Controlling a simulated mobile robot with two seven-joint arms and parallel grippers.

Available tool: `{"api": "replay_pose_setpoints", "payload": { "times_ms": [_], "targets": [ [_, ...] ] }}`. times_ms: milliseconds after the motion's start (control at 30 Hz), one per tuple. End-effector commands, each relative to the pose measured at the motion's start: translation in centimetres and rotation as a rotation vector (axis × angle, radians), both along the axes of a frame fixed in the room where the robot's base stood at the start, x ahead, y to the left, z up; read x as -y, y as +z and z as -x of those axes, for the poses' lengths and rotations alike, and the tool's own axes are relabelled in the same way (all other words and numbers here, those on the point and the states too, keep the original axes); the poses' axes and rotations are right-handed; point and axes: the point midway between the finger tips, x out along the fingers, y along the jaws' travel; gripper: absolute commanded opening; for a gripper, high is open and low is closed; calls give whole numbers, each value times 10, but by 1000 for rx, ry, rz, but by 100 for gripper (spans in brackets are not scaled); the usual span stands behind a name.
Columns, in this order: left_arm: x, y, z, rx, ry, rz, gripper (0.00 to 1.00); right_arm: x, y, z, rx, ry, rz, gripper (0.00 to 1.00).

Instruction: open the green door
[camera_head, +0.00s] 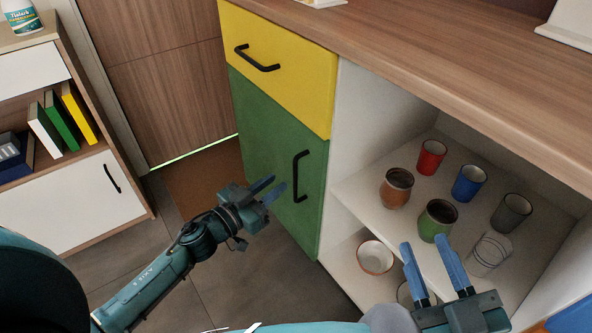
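The green door (273,148) is shut, below a yellow drawer front (281,68). Its black bar handle (297,177) stands upright near the door's right edge. My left gripper (268,188) is in front of the door, to the left of the handle and apart from it in the picture. Its two blue fingers are spread with nothing between them. My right gripper (428,268) points up in front of the open shelves at the right. Its blue fingers are apart and empty.
Several cups, including a red cup (431,157) and a blue cup (468,183), stand on the open shelf right of the door. A bowl (375,257) sits lower. A white cabinet (70,205) with books stands at the left. The floor before the door is clear.

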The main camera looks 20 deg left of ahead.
Motion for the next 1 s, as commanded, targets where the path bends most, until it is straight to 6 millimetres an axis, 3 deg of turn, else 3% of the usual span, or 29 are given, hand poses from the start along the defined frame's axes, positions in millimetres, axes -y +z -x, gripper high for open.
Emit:
{"api": "replay_pose_setpoints", "payload": {
  "times_ms": [200, 400, 800, 1000],
  "targets": [
    [20, -1, -41, 3, 0, 0, 25, -2, -2, 0, 3, 12, -26, 36],
    [31, -1, -62, 0, 1, 0, 25, -2, -2, 0, 1, 18, -44, 36],
    [35, 0, -68, 0, 0, 1, 25, -3, -2, 0, -2, 20, -48, 36],
    [35, 0, -68, 0, 0, 1, 8, -3, 0, 0, 2, 22, -48, 36]
  ]
}}
